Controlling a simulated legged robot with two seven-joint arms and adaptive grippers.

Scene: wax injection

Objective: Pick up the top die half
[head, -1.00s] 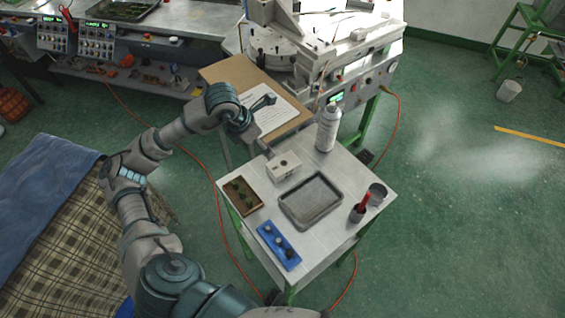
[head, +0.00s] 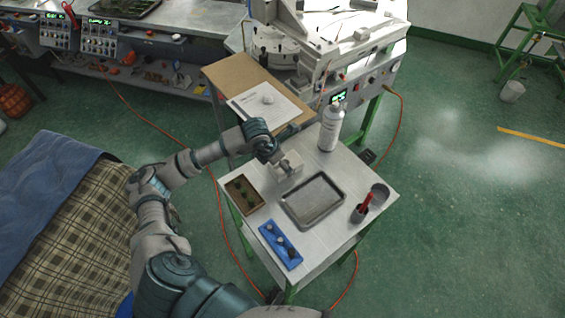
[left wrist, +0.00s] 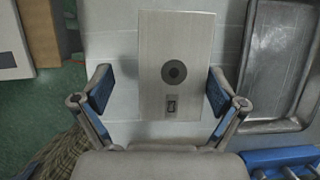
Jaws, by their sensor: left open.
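The die (head: 291,172) is a pale grey metal block on the small steel table, partly hidden by my left gripper in the head view. In the left wrist view, its top die half (left wrist: 190,40) shows as a flat rectangular plate with a dark round hole and a small dark slot. My left gripper (left wrist: 160,92) is open above it, with one finger on each side of the plate's near part and gaps to both. In the head view, my left gripper (head: 280,160) hangs over the die from the left. My right gripper is out of view.
A metal tray (head: 341,205) lies right of the die. A spray can (head: 330,128) stands behind it. A brown box (head: 232,182), a blue rack (head: 267,229) and a grey cup (head: 358,214) are also on the table. Papers (head: 245,97) lie on a board behind.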

